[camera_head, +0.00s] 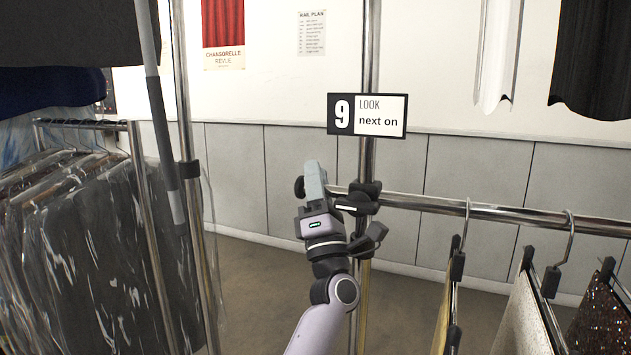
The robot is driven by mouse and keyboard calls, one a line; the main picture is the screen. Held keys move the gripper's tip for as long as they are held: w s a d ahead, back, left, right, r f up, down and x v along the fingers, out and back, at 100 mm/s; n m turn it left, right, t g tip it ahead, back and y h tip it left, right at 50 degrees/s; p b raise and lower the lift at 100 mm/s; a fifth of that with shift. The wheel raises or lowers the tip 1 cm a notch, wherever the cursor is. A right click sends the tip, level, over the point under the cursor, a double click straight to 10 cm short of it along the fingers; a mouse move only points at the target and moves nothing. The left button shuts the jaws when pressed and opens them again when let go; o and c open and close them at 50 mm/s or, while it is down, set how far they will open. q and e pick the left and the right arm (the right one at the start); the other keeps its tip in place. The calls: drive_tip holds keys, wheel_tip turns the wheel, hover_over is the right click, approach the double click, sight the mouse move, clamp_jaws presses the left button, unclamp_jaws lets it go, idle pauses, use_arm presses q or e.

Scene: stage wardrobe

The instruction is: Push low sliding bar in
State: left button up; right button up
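The low sliding bar (480,211) is a chrome tube running from the upright post (366,150) to the right edge. Its short left end (336,190) sticks out past the post. A black clamp (358,200) sits where bar and post meet. My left gripper (314,178) points up, just left of the bar's end and very close to it. I cannot tell whether it touches the bar or whether its fingers are open. My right gripper is not in view.
Hangers with garments (522,310) hang from the bar at right. A sign (367,115) reading "9 LOOK next on" is on the post. Plastic-covered garments (105,250) fill a rail at left. Floor (265,285) shows between the racks.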

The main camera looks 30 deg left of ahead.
use_arm(q)
drive_tip(key=o, duration=0.3)
drive_tip(key=shift+w+r, duration=0.1)
drive_tip(key=shift+b+v, duration=0.65)
drive_tip(key=shift+v, duration=2.95)
